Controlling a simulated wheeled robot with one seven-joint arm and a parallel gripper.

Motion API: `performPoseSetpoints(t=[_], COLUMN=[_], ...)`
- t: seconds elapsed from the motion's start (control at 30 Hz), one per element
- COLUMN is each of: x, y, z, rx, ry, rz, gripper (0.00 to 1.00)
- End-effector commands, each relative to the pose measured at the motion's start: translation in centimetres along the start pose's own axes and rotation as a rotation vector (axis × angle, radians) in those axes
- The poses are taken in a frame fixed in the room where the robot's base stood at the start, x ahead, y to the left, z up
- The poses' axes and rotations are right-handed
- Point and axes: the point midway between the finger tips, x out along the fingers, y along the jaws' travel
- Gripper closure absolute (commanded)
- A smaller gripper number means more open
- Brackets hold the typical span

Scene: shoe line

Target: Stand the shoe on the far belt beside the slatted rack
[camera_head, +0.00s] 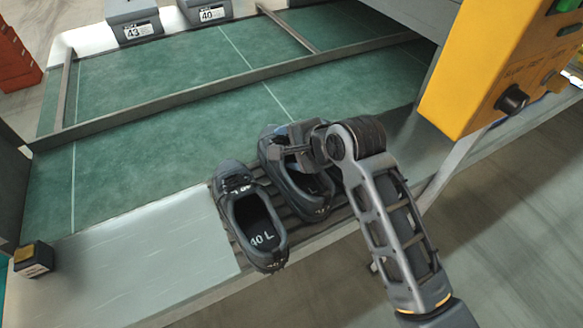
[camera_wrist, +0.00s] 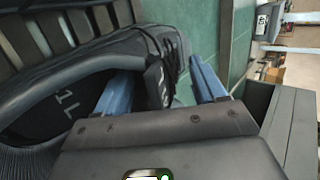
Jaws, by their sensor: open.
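Two dark shoes lie side by side on the slatted rack (camera_head: 290,222) at the near edge of the line. The left shoe (camera_head: 232,181) is marked 40 L inside. My gripper (camera_head: 293,138) is over the right shoe (camera_head: 308,204), at its tongue and laces. In the wrist view, this shoe (camera_wrist: 125,48) shows a partly hidden "1 L" on its insole. The open blue fingers (camera_wrist: 160,88) are around its tongue area, one over the opening, the other past the laces. Contact cannot be told. The far belt (camera_head: 150,85) is green and lies beyond a metal divider.
The metal divider (camera_head: 150,107) separates the far belt from the near green belt (camera_head: 130,150). Grey boxes marked 43 (camera_head: 133,20) and 40 (camera_head: 204,10) stand behind. A yellow control box (camera_head: 485,65) stands close on the right. Much of the far belt is bare.

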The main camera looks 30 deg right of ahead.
Motion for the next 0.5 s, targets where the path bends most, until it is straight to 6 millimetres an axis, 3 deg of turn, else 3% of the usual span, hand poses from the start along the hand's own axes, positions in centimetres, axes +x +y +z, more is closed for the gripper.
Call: performPoseSetpoints(t=[0.3,0.5], x=[0.53,0.51], y=[0.04,0.04], z=[0.00,-0.01], rx=[0.000,0.000], ry=[0.000,0.000], rz=[0.000,0.000], gripper=[0.31,0.50])
